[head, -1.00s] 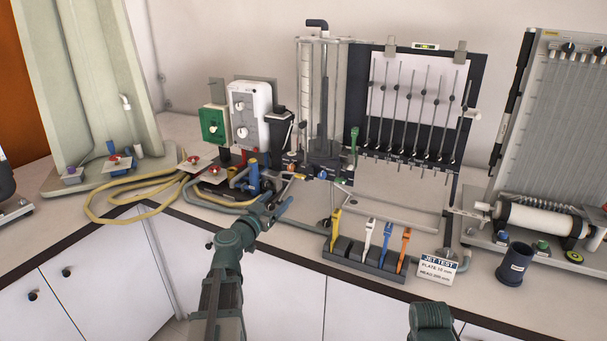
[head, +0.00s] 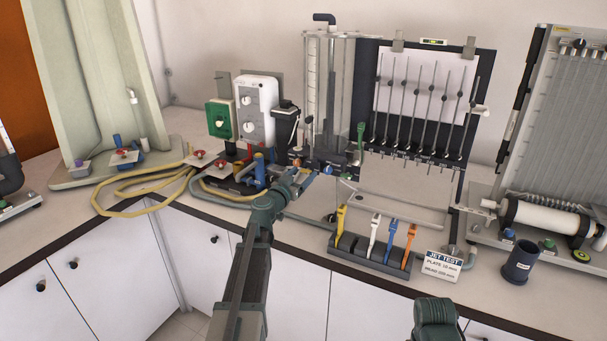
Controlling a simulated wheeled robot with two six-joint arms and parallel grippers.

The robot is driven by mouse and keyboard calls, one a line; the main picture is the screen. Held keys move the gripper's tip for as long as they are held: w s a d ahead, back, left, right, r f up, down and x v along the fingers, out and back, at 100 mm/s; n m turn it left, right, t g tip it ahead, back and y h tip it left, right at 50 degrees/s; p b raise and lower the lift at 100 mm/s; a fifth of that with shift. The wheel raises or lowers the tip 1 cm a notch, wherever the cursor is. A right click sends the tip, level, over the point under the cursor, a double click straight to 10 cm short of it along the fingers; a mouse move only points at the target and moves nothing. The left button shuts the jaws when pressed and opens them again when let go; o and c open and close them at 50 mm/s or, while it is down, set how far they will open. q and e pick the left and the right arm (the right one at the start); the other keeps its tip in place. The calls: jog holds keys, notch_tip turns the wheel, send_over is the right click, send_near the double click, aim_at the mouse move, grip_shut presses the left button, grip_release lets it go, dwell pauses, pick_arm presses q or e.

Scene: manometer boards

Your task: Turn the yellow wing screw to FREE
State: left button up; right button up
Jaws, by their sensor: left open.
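My left gripper (head: 299,181) is open at the front of the dark apparatus base, with its fingers pointing up and to the right. A small orange-yellow piece (head: 294,170) shows right by its fingertips; it may be the yellow wing screw, but it is too small and partly covered to tell its shape or setting. I cannot tell whether the fingers touch it. No FREE mark is readable. My right gripper's fingers are not in view.
A dark rack (head: 370,257) holds yellow, white, blue and orange handled tools to the right. A JET TEST sign (head: 442,266) and a dark cup (head: 519,262) stand farther right. Yellow hose (head: 120,212) loops on the bench at left. Blue fittings (head: 260,172) stand left of the gripper.

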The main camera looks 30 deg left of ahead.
pick_arm(q)
jog(key=shift+w, duration=0.65)
jog(key=shift+c, duration=0.3)
grip_shut()
